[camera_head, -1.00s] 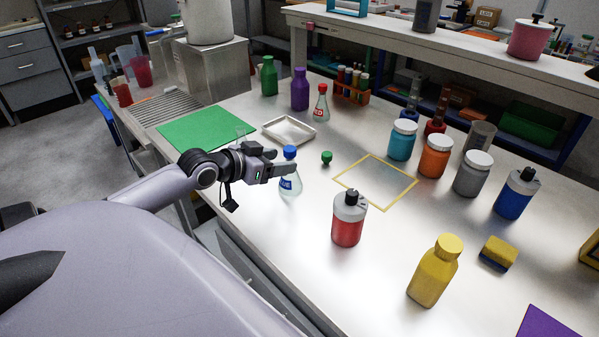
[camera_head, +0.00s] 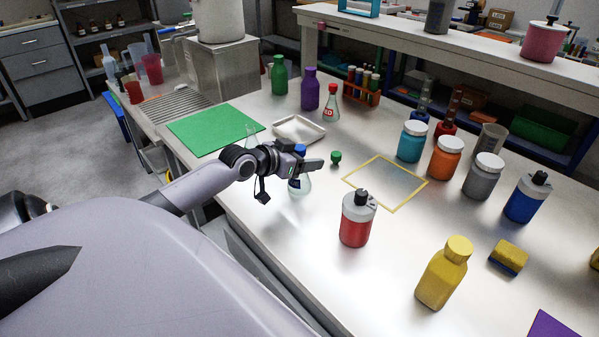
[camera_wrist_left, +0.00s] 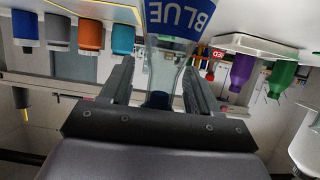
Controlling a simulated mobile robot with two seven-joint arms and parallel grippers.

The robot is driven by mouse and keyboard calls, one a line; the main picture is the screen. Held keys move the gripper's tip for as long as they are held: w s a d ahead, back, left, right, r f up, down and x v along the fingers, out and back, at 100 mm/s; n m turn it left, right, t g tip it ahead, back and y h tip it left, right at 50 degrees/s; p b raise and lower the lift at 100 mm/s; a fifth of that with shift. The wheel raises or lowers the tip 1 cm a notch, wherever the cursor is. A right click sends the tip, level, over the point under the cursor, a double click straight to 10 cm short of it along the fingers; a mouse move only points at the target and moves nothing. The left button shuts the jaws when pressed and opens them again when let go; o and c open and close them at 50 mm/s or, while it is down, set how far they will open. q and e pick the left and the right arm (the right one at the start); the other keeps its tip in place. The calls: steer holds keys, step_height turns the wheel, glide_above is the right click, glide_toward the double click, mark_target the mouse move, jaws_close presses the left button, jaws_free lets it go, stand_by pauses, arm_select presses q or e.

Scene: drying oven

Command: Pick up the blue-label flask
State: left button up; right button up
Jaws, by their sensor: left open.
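The blue-label flask (camera_head: 299,187) is clear glass with a blue stopper and stands upright on the steel bench. In the head view my left gripper (camera_head: 313,163) is at its neck and hides part of it. In the left wrist view, which looks upside down, the flask's label (camera_wrist_left: 180,18) reads BLUE. My left gripper (camera_wrist_left: 160,78) is open there, with one finger on each side of the flask's neck and stopper. Whether a finger touches the glass, I cannot tell. My right gripper is not in view.
A red bottle (camera_head: 357,218) stands nearer the front, and a red-label flask (camera_head: 331,104) farther back. The yellow-framed square (camera_head: 421,191) on the bench is empty.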

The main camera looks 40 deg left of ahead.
arm_select(q)
jaws_close()
stand_by(0.3)
